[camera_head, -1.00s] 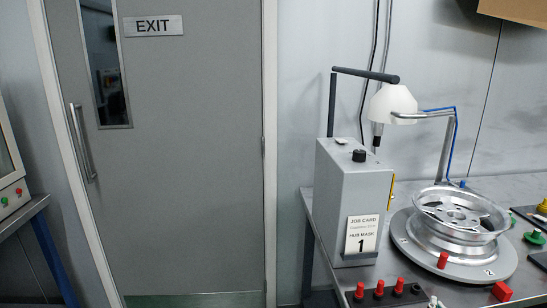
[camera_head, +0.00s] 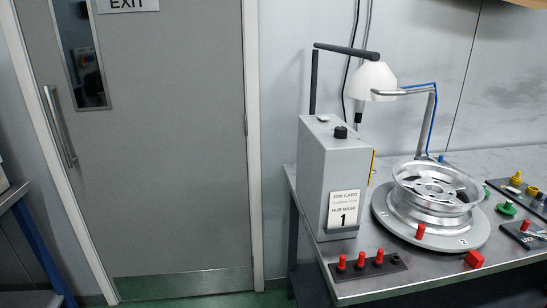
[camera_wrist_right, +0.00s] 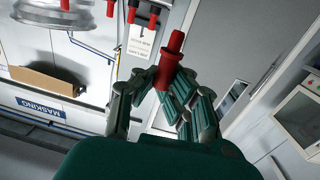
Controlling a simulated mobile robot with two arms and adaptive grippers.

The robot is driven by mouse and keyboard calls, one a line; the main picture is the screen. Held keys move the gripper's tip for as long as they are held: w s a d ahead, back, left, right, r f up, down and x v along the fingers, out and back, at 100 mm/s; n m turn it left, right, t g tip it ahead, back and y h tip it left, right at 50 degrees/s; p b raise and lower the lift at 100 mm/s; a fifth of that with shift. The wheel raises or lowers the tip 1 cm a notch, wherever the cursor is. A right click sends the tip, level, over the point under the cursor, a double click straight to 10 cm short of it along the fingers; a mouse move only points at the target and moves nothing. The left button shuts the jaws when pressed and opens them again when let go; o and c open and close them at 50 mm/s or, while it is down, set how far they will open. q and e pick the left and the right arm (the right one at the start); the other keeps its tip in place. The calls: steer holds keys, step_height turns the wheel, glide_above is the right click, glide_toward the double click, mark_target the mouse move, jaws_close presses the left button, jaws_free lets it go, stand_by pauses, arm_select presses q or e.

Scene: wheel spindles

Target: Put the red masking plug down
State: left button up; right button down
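In the right wrist view, a red masking plug (camera_wrist_right: 173,62) stands between the fingers of my right gripper (camera_wrist_right: 164,88), which is closed around it. Its narrow end points away from the palm. My right gripper is outside the head view, and my left gripper is in neither current view. Another small red piece (camera_head: 420,230) is at the front of the turntable (camera_head: 385,215).
A silver wheel (camera_head: 437,187) lies on the turntable. A grey box (camera_head: 325,165) with a job card (camera_head: 343,208) marked 1 stands left of it. Green knobs (camera_head: 506,209) and dark trays (camera_head: 525,235) are at right.

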steer(key=w+a+r+n+g+y, duration=0.4)
steer(key=a+r+n+y, duration=0.3)
steer(key=a+r+y, duration=0.35)
steer(key=w+a+f+n+g+y, duration=0.3)
steer(key=a+f+n+g+y, duration=0.2)
steer(key=a, duration=0.1)
steer(key=shift+w+a+f+n+g, duration=0.2)
steer(key=shift+w+f+n+g, duration=0.1)
steer(key=shift+w+g, duration=0.1)
stand_by(0.5)
steer(key=shift+n+g+y, duration=0.3)
steer(key=shift+y, duration=0.15)
steer(key=d+n+g, duration=0.1)
steer(key=g, duration=0.1)
steer(key=d+n+g+y, duration=0.1)
steer(key=g, duration=0.1)
steer(key=s+d+n+g, duration=0.1)
steer(key=n+g, duration=0.1)
steer(key=shift+y, duration=0.3)
